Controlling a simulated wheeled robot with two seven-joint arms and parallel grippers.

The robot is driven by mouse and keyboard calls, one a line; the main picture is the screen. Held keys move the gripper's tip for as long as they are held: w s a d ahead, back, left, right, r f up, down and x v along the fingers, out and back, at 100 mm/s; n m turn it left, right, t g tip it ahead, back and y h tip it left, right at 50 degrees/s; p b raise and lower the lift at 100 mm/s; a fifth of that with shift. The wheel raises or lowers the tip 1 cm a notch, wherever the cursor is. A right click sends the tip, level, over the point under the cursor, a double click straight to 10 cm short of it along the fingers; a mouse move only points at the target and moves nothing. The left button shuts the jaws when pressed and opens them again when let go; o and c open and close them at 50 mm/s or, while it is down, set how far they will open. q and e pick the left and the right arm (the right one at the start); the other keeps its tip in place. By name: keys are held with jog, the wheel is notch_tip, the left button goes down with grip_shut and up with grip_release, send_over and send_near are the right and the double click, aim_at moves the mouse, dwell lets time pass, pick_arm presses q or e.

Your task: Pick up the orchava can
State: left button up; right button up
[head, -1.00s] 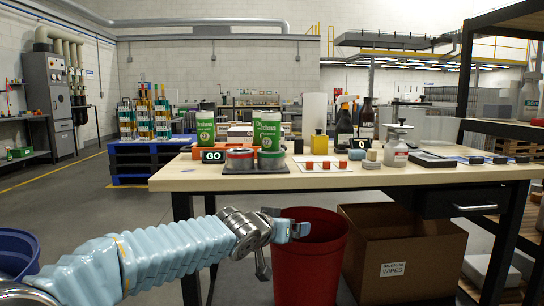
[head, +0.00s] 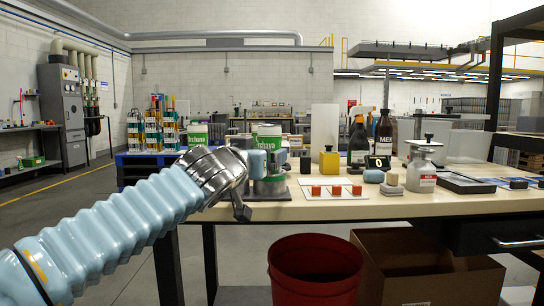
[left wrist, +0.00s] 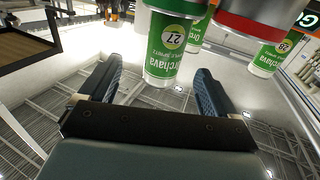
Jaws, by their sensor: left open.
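Green and white orchava cans stand on the wooden table; one (head: 198,136) is left of my wrist and another (head: 266,132) is behind my left gripper (head: 281,160). My left gripper is open and raised to table height in front of the cans, hiding part of them. The left wrist view is upside down; there a can marked 27 (left wrist: 166,50) appears between the open fingers (left wrist: 158,72), with no visible grip on it. A can marked 28 (left wrist: 269,57) is at the right, and another green can (left wrist: 197,33) shows behind the first. My right gripper is out of view.
A metal cylinder with a red band (left wrist: 262,22) is close to the right finger in the wrist view. A red bin (head: 315,285) is below.

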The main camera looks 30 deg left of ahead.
pick_arm(q)
jog(key=w, duration=0.2)
jog(key=w+a, duration=0.1)
jog(key=w, duration=0.2)
jog(key=shift+w+p, duration=0.2)
jog(key=shift+p, duration=0.15)
jog(key=w, duration=0.1)
jog(key=w+a+p, duration=0.1)
jog(key=w, duration=0.1)
jog(key=w+p, duration=0.1)
jog(key=w, duration=0.1)
jog(key=shift+a, duration=0.35)
jog(key=shift+c, duration=0.3)
